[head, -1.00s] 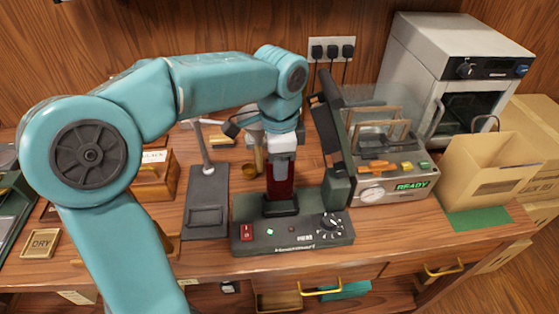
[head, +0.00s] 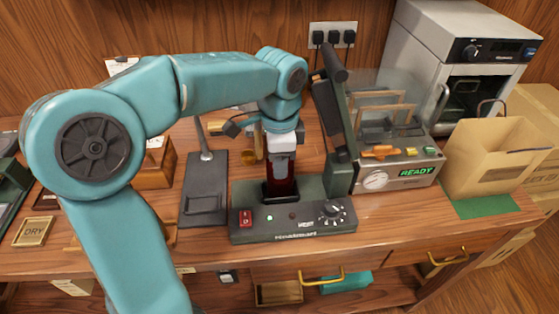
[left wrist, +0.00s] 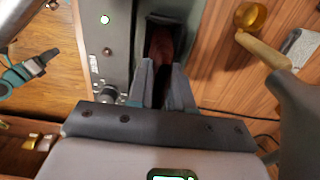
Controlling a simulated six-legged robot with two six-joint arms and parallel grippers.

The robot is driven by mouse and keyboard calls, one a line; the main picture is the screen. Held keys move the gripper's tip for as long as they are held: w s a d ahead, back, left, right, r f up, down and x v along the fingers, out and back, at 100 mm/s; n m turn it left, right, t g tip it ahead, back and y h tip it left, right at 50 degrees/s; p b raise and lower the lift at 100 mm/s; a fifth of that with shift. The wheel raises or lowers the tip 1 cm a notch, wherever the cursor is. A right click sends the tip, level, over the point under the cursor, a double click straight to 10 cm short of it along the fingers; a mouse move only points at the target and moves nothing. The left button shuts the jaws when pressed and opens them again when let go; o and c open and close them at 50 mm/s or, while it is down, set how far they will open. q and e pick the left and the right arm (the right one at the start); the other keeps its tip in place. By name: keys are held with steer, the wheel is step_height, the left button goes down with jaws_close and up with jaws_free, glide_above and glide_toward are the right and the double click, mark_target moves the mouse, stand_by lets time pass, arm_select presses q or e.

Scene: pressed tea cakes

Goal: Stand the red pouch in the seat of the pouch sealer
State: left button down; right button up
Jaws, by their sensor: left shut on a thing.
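The red pouch (head: 281,186) stands upright, its lower end in the dark seat (head: 268,192) of the pouch sealer (head: 293,223). My left gripper (head: 282,162) is above the seat, pointing down, and is shut on the pouch's upper part. In the left wrist view the pouch (left wrist: 160,46) shows dark red between the fingertips (left wrist: 163,70), within the dark walls of the seat (left wrist: 187,22). The pouch's bottom is hidden, so I cannot tell if it rests on the seat floor. My right gripper is in neither view.
The sealer's raised black arm (head: 334,110) stands close right of my gripper. A dark scale-like stand (head: 205,190) is at the left. A machine reading READY (head: 405,175) and a paper bag (head: 490,160) are to the right. A brass cup (left wrist: 250,15) lies beyond the sealer.

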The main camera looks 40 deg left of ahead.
arm_select(q)
steer(key=shift+f, duration=0.2)
steer(key=c, duration=0.9)
jaws_free()
steer(key=shift+c, duration=0.2)
step_height(320, 180, up, 16)
steer(key=p, duration=0.3)
steer(key=shift+r, duration=0.2)
steer(key=shift+s, duration=0.1)
